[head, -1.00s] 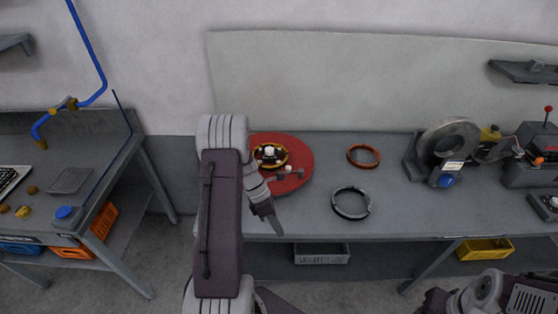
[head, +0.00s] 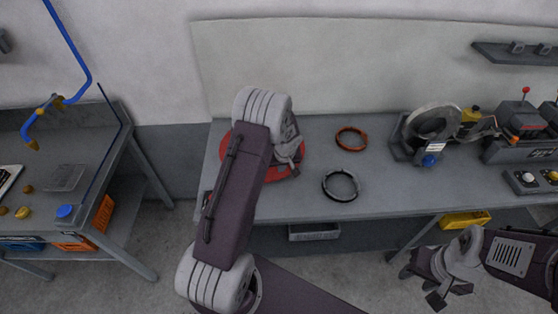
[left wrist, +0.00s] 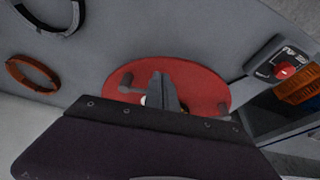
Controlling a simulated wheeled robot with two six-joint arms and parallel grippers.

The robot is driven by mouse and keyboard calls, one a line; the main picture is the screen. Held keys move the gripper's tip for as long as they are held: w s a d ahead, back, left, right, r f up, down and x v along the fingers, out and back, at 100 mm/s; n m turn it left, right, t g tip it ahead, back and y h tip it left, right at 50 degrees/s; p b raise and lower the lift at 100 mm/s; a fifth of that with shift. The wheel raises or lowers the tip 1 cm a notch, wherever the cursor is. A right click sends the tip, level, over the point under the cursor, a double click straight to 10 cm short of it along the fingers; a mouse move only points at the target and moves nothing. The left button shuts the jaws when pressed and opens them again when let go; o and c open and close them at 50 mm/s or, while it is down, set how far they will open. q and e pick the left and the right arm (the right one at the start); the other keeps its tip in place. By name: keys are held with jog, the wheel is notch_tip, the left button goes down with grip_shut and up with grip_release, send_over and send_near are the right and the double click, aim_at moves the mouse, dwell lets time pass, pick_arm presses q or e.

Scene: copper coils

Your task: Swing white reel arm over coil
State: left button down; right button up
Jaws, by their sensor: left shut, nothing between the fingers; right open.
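The red reel disc (head: 225,151) lies on the grey bench, mostly covered by my left arm in the head view. It also shows in the left wrist view (left wrist: 205,85), with a short grey peg (left wrist: 126,83) on it and a small white part (left wrist: 150,101) partly hidden behind my fingers. I cannot tell which part is the white reel arm. The coil seen on the disc earlier is hidden. My left gripper (head: 293,166) is shut and empty, over the disc; its fingers (left wrist: 163,90) point at it. My right gripper (head: 437,285) is open, in front of the bench.
An orange ring (head: 351,139) and a dark ring (head: 341,185) lie right of the disc. A grey wheel machine (head: 432,123) stands further right. A control box with a red knob (left wrist: 284,71) shows in the left wrist view. Bench between ring and machine is clear.

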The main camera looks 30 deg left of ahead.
pick_arm(q)
jog(key=w+a+f+p, duration=0.1)
jog(key=w+a+p, duration=0.1)
jog(key=p, duration=0.1)
jog(key=shift+w+f, duration=0.3)
jog(key=shift+f, duration=0.1)
jog(key=shift+w+a+f, duration=0.25)
jog(key=shift+w+a, duration=0.25)
jog(key=shift+d, duration=0.1)
